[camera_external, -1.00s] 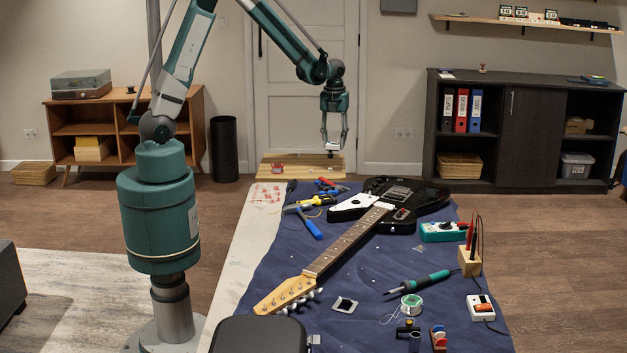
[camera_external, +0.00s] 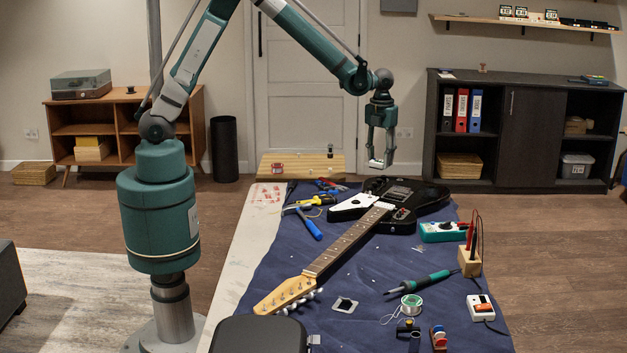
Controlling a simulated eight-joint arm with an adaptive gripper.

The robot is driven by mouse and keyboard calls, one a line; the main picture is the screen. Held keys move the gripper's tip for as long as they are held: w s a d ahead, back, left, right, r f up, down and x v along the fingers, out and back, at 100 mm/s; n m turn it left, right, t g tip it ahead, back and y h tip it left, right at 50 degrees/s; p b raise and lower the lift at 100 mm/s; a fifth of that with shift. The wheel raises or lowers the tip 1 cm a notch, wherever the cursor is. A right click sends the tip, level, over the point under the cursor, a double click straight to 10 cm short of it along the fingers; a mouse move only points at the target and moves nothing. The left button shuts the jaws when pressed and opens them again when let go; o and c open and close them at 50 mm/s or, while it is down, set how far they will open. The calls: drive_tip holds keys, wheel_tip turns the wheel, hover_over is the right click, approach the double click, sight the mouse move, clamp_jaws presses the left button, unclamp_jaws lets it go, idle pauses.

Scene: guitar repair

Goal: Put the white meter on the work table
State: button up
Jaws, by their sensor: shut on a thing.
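My gripper (camera_external: 377,160) points down in the air above the far end of the work table (camera_external: 350,265), behind the black-and-white guitar. It is shut on a small white thing, which I take to be the white meter (camera_external: 376,164). The meter shows between the fingertips, clear of the table; its face is too small to read. The work table is covered by a dark blue cloth, with a pale bare strip along its left side.
A guitar (camera_external: 340,245) lies lengthwise across the table. Hammer (camera_external: 308,223) and other tools lie left of its body. A teal meter (camera_external: 442,232), probe block (camera_external: 469,262), soldering iron (camera_external: 420,282) and white-orange box (camera_external: 481,307) line the right side. A wooden surface (camera_external: 300,166) stands behind.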

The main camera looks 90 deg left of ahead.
drive_tip(key=w+d+m, duration=0.1)
drive_tip(key=w+d, duration=0.1)
drive_tip(key=d, duration=0.5)
drive_tip(key=w+d+m, duration=0.1)
drive_tip(key=w+d, duration=0.2)
drive_tip(key=d, duration=0.4)
drive_tip(key=w+d+m, duration=0.1)
drive_tip(key=w+d, duration=0.1)
drive_tip(key=d, duration=0.5)
drive_tip(key=shift+w+d, duration=0.2)
drive_tip(key=shift+d, duration=0.15)
drive_tip(key=d+m, duration=0.3)
drive_tip(key=d, duration=2.1)
drive_tip(key=m, duration=0.6)
hover_over(373, 334)
drive_tip(key=shift+f, duration=0.2)
drive_tip(key=shift+f, duration=0.1)
drive_tip(key=shift+f+b, duration=0.3)
drive_tip(key=shift+f, duration=2.75)
drive_tip(key=shift+f+b, duration=0.35)
drive_tip(key=shift+f, duration=1.5)
drive_tip(key=shift+f, duration=0.15)
